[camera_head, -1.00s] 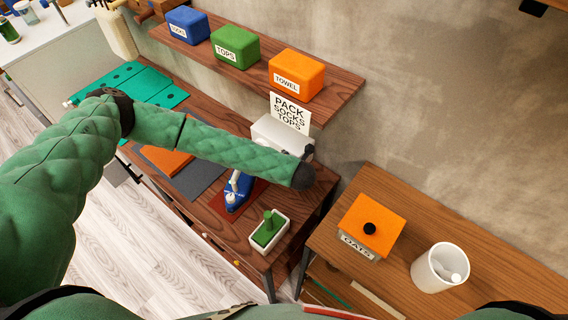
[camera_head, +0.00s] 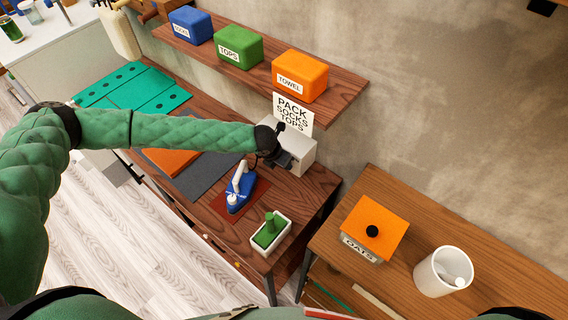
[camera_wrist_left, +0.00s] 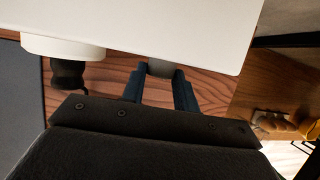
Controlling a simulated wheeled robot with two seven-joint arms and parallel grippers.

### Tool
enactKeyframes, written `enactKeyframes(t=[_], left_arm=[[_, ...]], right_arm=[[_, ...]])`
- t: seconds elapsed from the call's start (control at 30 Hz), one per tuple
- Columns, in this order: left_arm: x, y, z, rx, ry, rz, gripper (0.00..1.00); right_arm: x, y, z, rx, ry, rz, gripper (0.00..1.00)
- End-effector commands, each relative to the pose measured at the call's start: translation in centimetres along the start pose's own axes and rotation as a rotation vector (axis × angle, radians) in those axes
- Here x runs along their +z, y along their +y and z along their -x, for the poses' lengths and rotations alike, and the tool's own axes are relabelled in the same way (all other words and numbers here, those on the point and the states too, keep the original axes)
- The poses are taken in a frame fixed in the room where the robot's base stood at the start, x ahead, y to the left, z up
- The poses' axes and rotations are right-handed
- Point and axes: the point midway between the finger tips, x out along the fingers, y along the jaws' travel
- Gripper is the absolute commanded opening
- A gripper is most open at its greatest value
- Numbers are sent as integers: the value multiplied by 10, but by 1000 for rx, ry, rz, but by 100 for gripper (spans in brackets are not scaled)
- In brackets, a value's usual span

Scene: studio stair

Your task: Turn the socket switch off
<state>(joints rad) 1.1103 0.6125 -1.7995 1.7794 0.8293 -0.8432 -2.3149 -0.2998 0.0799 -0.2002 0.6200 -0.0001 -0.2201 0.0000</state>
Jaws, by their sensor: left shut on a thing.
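The white socket box (camera_head: 301,150) stands at the back of the wooden table under the shelf, beside the "PACK SOCKS TOPS" card. It fills the top of the left wrist view (camera_wrist_left: 150,22). A small grey piece (camera_wrist_left: 160,68), seemingly its switch, sticks out below the box's edge. My left gripper (camera_wrist_left: 160,82) has its two dark fingers on either side of this grey piece and is shut on it. In the head view the black wrist partly hides the box. A black plug (camera_wrist_left: 68,72) hangs from a round white part at left. My right gripper is not in view.
A blue iron (camera_head: 240,190) stands on a dark red mat in front of the box. A white tray with a green-handled thing (camera_head: 270,232) is nearer. The shelf (camera_head: 345,92) with several bins overhangs behind. A second table (camera_head: 420,205) is at right.

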Motion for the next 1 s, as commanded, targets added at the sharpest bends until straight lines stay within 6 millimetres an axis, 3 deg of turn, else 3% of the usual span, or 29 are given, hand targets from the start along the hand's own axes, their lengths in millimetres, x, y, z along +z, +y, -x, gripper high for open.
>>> enactKeyframes(t=[0.4, 0.97, 1.0], left_arm=[[-3, 3, -2, -150, 5, 64, 7], [-4, 3, -2, -171, 6, 71, 7], [-4, 3, -2, -171, 6, 71, 38]], right_arm=[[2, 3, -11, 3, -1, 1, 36], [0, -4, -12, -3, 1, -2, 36], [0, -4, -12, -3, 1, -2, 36]])
